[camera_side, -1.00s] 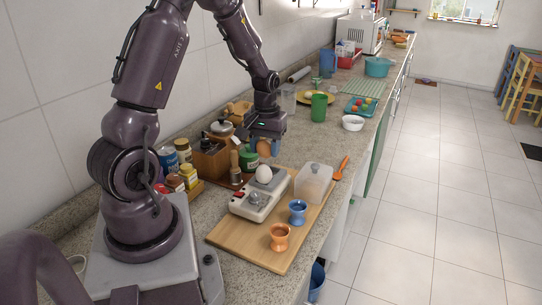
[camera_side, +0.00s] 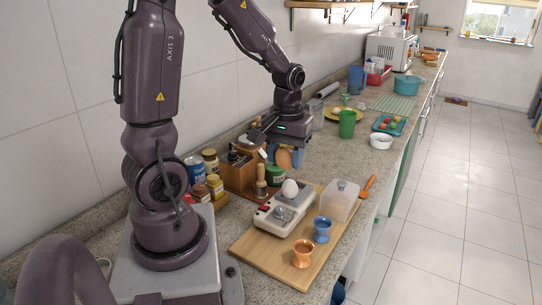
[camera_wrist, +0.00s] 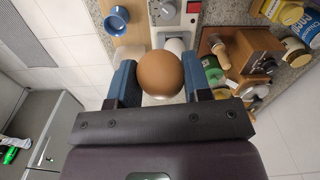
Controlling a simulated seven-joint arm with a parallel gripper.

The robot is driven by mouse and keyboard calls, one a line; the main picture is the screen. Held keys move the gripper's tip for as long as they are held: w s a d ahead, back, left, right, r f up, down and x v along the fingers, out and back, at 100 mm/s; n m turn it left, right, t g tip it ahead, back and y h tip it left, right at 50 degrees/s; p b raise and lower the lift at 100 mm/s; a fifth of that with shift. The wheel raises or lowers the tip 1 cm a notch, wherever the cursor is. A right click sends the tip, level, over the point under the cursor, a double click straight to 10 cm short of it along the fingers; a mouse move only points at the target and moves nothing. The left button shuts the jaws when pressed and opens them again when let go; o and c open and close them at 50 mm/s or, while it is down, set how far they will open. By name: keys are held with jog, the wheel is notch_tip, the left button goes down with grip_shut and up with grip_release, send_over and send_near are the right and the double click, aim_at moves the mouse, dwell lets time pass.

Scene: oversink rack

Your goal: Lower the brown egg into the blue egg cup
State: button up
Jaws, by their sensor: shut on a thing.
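My gripper (camera_side: 285,155) is shut on the brown egg (camera_wrist: 160,73), which sits between its two blue fingers in the wrist view. In the side view the brown egg (camera_side: 284,159) hangs in the air behind the white egg, clear of the counter. The blue egg cup (camera_side: 322,230) stands upright and empty on the wooden board, nearer the side camera and to the right of my gripper. It also shows at the top left of the wrist view (camera_wrist: 117,20). An orange egg cup (camera_side: 303,254) stands in front of it.
The white egg (camera_side: 290,188) sits on a white appliance (camera_side: 284,212) on the wooden board (camera_side: 262,254). A clear lidded container (camera_side: 341,202) stands beside the blue cup. Jars (camera_side: 215,187), a wooden block (camera_side: 240,172) and a green tin (camera_side: 275,175) stand left of my gripper.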

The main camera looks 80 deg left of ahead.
jog(key=w+d+f, duration=0.4)
jog(key=w+f, duration=0.4)
jog(key=shift+w+f, duration=0.35)
jog(key=shift+f, duration=0.1)
dwell(0.4)
jog(key=shift+f, duration=0.35)
jog(key=shift+f, duration=2.5)
dwell(1.2)
jog(key=o, duration=1)
